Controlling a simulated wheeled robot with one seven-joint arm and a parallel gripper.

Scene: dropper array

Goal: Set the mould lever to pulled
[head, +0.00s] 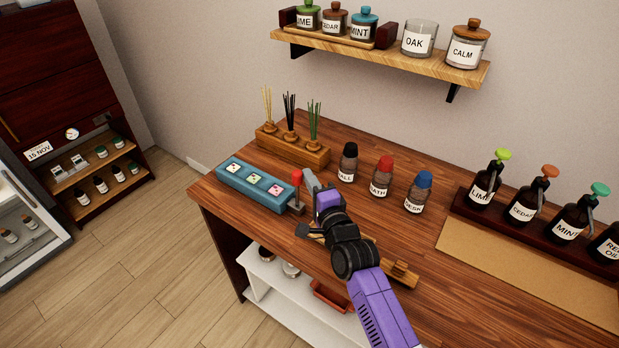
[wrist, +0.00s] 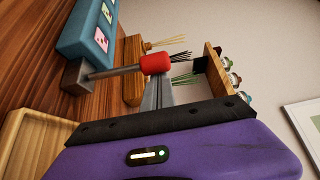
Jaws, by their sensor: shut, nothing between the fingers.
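The mould lever (head: 297,177) has a red knob on a grey shaft and stands at the right end of the teal mould (head: 246,191). In the head view it stands about upright. In the wrist view the red knob (wrist: 155,63) and the shaft show clearly, with the teal mould (wrist: 88,28) at the upper left. My gripper (head: 309,181) is shut and empty, just to the right of the knob. In the wrist view its fingertips (wrist: 158,84) meet the knob's edge in the picture; I cannot tell whether they touch it.
A wooden reed holder (head: 292,147) stands behind the mould. Dark bottles with black, red (head: 382,176) and blue caps stand right of my gripper. A wooden tray (wrist: 30,140) lies close by in the wrist view. The table's front edge is near the lever.

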